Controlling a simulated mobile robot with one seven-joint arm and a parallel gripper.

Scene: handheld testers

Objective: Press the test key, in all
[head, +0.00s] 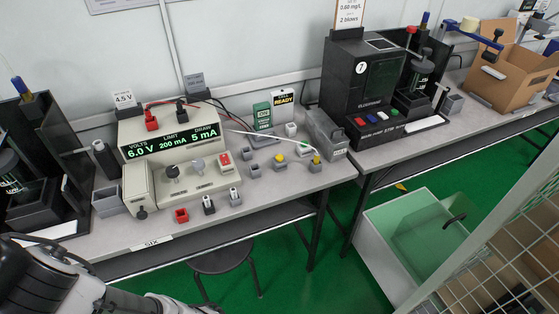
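No key in the head view can be read as the test key; the small labels are too fine to tell. A power supply (172,143) stands on the bench and reads 6.0 V, limit 200 mA, draw 5 mA. A red key (225,159) is on its sloped front, beside knobs. My arm shows at the lower left; my gripper is out of view.
Red and black leads run behind the supply. A black stand (35,165) is at left, a cardboard box (505,75) at right.

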